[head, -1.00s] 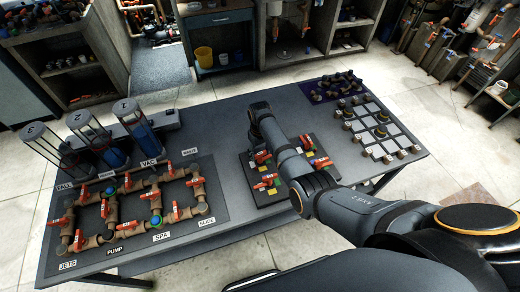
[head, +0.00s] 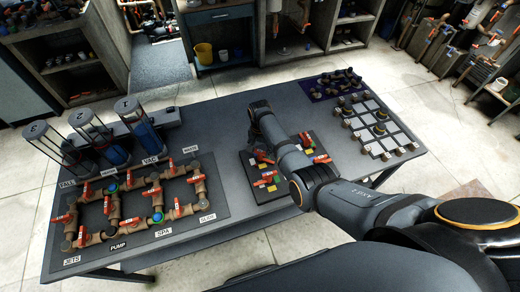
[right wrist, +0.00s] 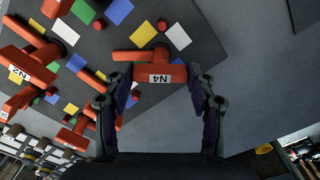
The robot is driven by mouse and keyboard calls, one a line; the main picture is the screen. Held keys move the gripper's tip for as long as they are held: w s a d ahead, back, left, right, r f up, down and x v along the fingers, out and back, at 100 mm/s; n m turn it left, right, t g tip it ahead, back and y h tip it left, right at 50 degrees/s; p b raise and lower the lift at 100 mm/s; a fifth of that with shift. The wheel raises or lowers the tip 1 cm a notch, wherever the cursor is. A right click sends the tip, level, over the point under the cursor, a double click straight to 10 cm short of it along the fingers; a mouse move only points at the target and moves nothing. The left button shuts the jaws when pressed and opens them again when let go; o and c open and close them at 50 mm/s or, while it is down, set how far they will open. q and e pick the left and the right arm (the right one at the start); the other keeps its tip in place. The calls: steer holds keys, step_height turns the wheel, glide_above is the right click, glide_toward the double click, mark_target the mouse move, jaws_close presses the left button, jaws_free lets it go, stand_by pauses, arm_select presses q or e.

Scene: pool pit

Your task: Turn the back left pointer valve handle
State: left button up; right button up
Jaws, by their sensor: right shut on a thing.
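The pointer valve board (head: 278,205) lies on the middle of the grey table, with several red handles and small coloured patches. The back left handle (head: 262,155) shows only partly in the head view, beside my right arm. In the right wrist view this red handle, labelled N4 (right wrist: 160,73), lies between the fingers of my right gripper (right wrist: 161,82), which is shut on it. A red pointer sticks out to the left of its base. My right gripper's fingers are hidden behind my arm in the head view. My left gripper is not in view.
Another red handle, labelled N2 (right wrist: 22,72), stands to the left in the wrist view. The pipe board (head: 225,205) with red valves and the clear canisters (head: 140,125) are left of the arm. A grid board (head: 385,147) and a purple tray (head: 315,92) are to the right.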

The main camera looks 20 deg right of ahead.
mark_target(260, 151)
steer(key=m, duration=0.4)
steer(key=shift+m, duration=0.3)
steer(key=m, duration=0.4)
steer(key=shift+m, duration=0.3)
steer(key=o, duration=1.2)
steer(key=shift+c, duration=0.2)
step_height(260, 151, up, 12)
